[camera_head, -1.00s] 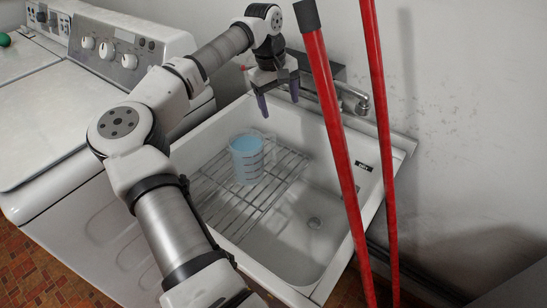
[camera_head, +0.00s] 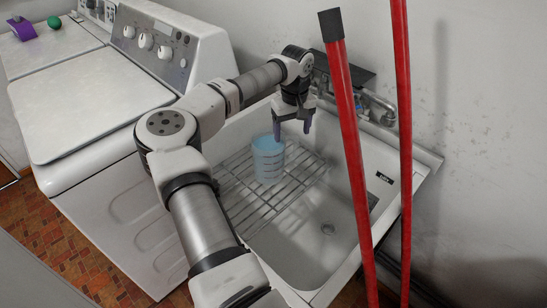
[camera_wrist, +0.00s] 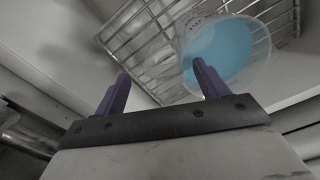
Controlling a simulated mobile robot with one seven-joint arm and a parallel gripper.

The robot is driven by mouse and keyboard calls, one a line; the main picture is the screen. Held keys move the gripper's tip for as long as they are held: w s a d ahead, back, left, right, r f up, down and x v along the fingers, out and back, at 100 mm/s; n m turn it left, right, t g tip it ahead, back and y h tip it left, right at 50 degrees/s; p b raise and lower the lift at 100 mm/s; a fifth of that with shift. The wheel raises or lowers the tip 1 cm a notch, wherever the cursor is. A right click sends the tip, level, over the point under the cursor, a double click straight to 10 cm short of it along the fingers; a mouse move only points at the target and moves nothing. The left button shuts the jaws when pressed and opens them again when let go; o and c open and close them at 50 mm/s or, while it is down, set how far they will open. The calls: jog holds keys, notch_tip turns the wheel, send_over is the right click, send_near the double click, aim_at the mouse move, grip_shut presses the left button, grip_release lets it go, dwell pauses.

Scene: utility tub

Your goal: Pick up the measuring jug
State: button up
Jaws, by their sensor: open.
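The measuring jug (camera_head: 268,160) is a clear cup with dark markings and blue contents. It stands upright on a wire rack in the utility tub. My gripper (camera_head: 292,130) is above and just behind the jug, pointing down, with its two purple fingers apart and nothing between them. In the wrist view the jug (camera_wrist: 222,52) is beyond the fingers, mostly past the right one, which overlaps its lower edge. My gripper (camera_wrist: 160,85) is open there. The jug's handle is not clearly visible.
The wire rack (camera_head: 262,206) covers the left part of the tub (camera_head: 306,282). The faucet (camera_head: 378,104) is behind my gripper. Two red poles (camera_head: 352,150) stand in front of the tub's right side. A washing machine (camera_head: 95,110) is at left.

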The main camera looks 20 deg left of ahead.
notch_tip(320, 180, down, 5)
jog(key=shift+a+f+p, duration=0.1)
jog(key=shift+p, duration=0.75)
grip_shut()
